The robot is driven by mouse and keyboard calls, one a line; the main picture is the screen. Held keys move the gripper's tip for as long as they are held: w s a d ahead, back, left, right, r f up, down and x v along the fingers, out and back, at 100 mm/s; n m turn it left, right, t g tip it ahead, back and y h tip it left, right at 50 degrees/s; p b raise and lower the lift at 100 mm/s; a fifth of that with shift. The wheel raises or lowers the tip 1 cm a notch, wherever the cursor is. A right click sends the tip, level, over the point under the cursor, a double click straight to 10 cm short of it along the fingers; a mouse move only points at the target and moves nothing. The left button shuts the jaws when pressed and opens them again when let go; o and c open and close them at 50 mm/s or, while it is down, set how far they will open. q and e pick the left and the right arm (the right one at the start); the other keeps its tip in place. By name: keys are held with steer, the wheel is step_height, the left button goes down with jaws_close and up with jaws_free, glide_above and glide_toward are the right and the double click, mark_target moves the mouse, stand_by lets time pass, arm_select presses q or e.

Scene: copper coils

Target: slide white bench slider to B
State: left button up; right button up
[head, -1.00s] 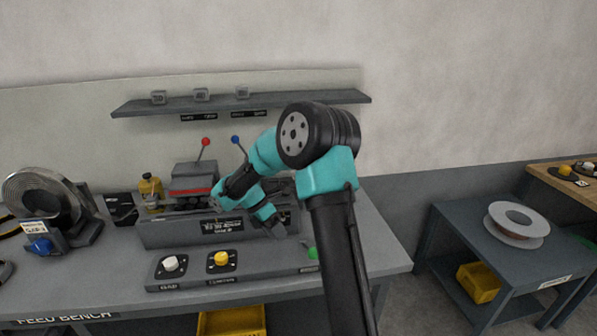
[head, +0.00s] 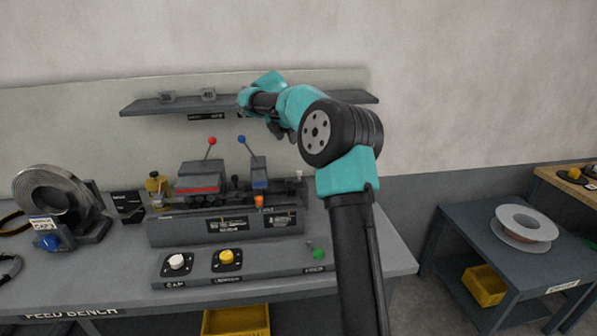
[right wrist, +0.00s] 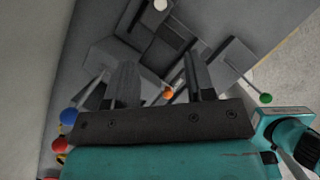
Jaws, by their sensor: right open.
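A small white knob (head: 299,174) stands at the right end of the grey bench machine (head: 190,229). A white knob also shows at the top edge of the right wrist view (right wrist: 160,4). A round white knob (head: 176,261) sits on the front panel, left of a yellow one. I cannot tell which is the slider, and no B mark is readable. My right gripper (head: 284,131) is raised above the machine, in front of the shelf and partly hidden by its arm. In the right wrist view my right gripper (right wrist: 158,65) is open and empty. My left gripper is out of view.
Red (head: 212,141) and blue (head: 241,139) lever knobs stick up from the machine. An orange knob (head: 259,201) and a green knob (head: 318,253) are near its front. A wall shelf (head: 150,106) hangs behind. A coil (head: 50,195) stands at left.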

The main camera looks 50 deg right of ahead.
mark_target(299, 171)
steer(key=x, duration=1.7)
steer(key=shift+s+f, duration=0.1)
steer(key=shift+f, duration=0.2)
jaws_close()
